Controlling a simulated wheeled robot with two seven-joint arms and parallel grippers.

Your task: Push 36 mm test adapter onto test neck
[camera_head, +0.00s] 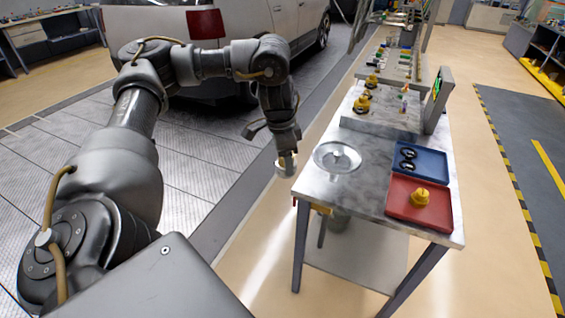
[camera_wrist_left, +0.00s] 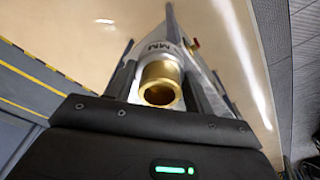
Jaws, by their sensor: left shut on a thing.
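My left gripper (camera_head: 286,158) hangs just off the left edge of the table, pointing down. In the left wrist view its two fingers (camera_wrist_left: 160,88) are shut on a brass, sleeve-like piece (camera_wrist_left: 160,84) with an open round mouth. A pale grey body (camera_wrist_left: 232,118) with lettering like "MIN" shows behind that piece; I cannot tell whether the two touch. Another yellow-brass stepped fitting (camera_head: 420,197) sits upright in the red tray. I cannot make out which part is the test neck. My right gripper is not in view.
The table (camera_head: 330,185) carries a round silver dish (camera_head: 337,157), a red tray (camera_head: 390,194) and a blue tray (camera_head: 441,165) with black rings. A raised platform (camera_head: 376,122) with brass pieces and an upright screen (camera_head: 439,95) stands behind. A vehicle (camera_head: 255,22) stands at the back left.

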